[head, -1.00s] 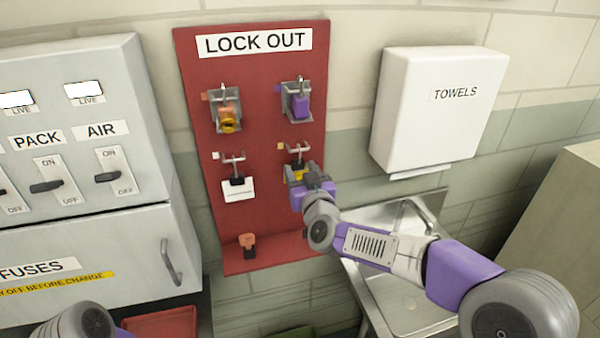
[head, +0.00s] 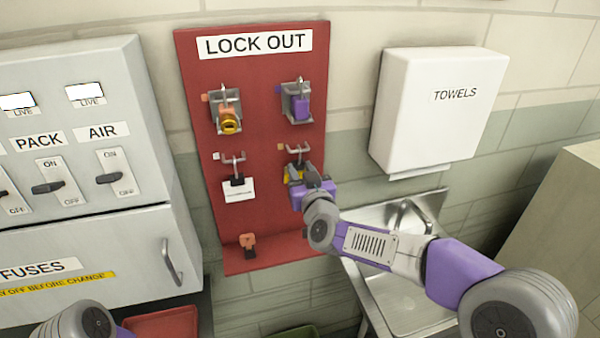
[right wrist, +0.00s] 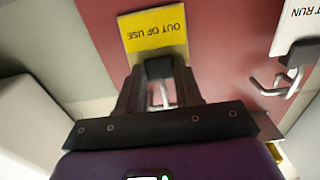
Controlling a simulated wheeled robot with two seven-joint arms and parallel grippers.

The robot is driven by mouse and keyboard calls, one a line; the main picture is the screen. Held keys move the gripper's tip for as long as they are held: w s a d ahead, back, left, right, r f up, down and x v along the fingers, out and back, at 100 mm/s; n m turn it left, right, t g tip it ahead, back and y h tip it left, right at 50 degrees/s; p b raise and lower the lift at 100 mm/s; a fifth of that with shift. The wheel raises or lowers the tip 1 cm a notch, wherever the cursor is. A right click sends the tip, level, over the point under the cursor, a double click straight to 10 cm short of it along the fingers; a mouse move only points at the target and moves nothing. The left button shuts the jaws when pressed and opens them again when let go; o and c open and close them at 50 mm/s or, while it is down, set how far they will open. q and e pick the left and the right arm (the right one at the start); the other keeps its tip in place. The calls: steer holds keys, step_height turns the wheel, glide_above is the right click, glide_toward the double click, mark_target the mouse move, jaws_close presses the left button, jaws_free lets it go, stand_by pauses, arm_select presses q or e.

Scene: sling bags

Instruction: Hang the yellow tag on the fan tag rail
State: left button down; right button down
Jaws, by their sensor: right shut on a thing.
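The yellow tag (right wrist: 155,32) reads "OUT OF USE" upside down in the right wrist view, with a black clip (right wrist: 160,67) at its edge. My right gripper (right wrist: 160,92) is shut on the tag at its clip. In the head view the gripper (head: 306,180) is at the lower right hook (head: 297,152) of the red board and mostly covers the yellow tag (head: 292,173). A metal hook shows between the fingers, close to the clip; I cannot tell whether the tag hangs on it. I cannot make out a rail marked fan. My left gripper is out of view.
The red LOCK OUT board (head: 265,225) also holds a white tag (head: 238,190) on the lower left hook and padlocks on the upper hooks. A grey switch cabinet (head: 100,75) stands left. A towel box (head: 440,110) and a sink (head: 400,290) are right.

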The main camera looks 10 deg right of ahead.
mark_target(300, 160)
step_height(300, 160, up, 3)
steer(key=shift+s+r+p, duration=0.15)
steer(key=shift+r+p, duration=0.05)
steer(key=shift+p, duration=0.6)
steer(key=shift+s+f, duration=0.15)
steer(key=shift+s+f, duration=0.15)
steer(key=shift+s, duration=0.2)
steer(key=s+b, duration=0.1)
steer(key=s, duration=0.5)
steer(key=shift+s+f, duration=0.15)
steer(key=shift+s, duration=0.05)
steer(key=shift+d, duration=0.1)
